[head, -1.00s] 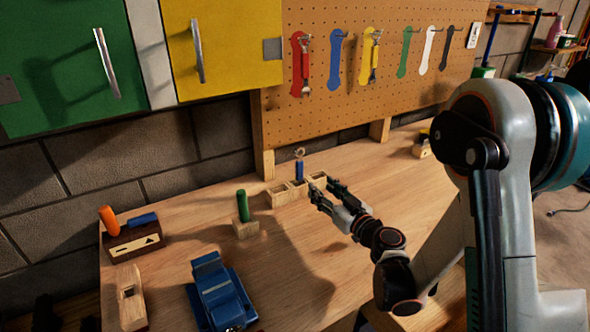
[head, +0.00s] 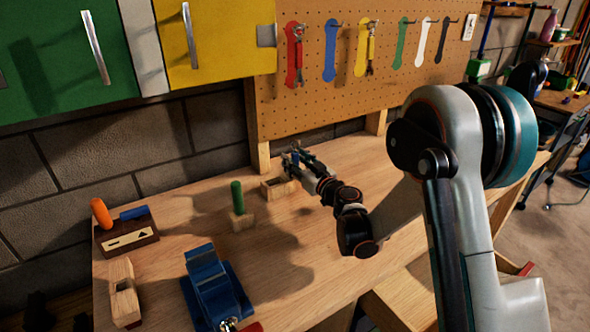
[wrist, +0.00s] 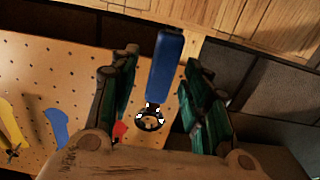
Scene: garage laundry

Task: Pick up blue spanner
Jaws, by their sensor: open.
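The blue spanner (wrist: 165,68) has a blue handle and a dark metal ring head. In the wrist view it lies between my two green-padded fingers, with a gap showing on both sides. In the head view only a bit of its blue (head: 295,157) shows behind my fingers, at the wooden holder (head: 272,192). My gripper (head: 292,160) is open at the holder, with its fingers on either side of the spanner; it also fills the wrist view (wrist: 161,65). The holder is partly hidden by my gripper.
A green-handled tool in a block (head: 239,210), a blue vise (head: 215,290), a wooden plane (head: 123,295) and a block with an orange handle (head: 127,240) stand left on the workbench. The pegboard (head: 310,110) rises behind.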

